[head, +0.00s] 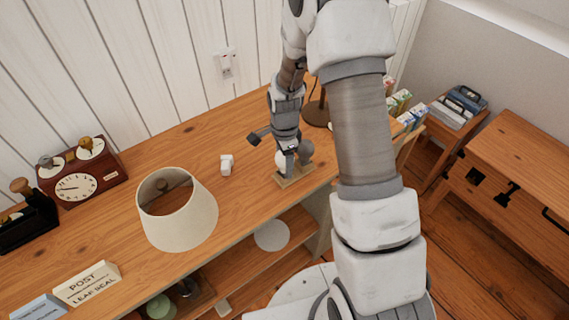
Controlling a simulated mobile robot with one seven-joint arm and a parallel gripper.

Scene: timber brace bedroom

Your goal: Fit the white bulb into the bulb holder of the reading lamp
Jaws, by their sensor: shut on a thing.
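My gripper (291,163) points down over a small wooden stand (297,178) near the front edge of the wooden counter. It is shut on the white bulb (280,158), whose pale round side shows at the left of the fingers. A grey round bulb (306,151) sits just right of the fingers at the stand. I cannot tell whether the white bulb is clear of the stand. The brown reading lamp base (314,113) stands behind, partly covered by my arm. Its bulb holder is hidden or cannot be made out.
A red clock box (82,178) and a sign (87,284) are farther left. Small cartons (401,101) stand at the right end. Counter between shade and gripper is mostly clear.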

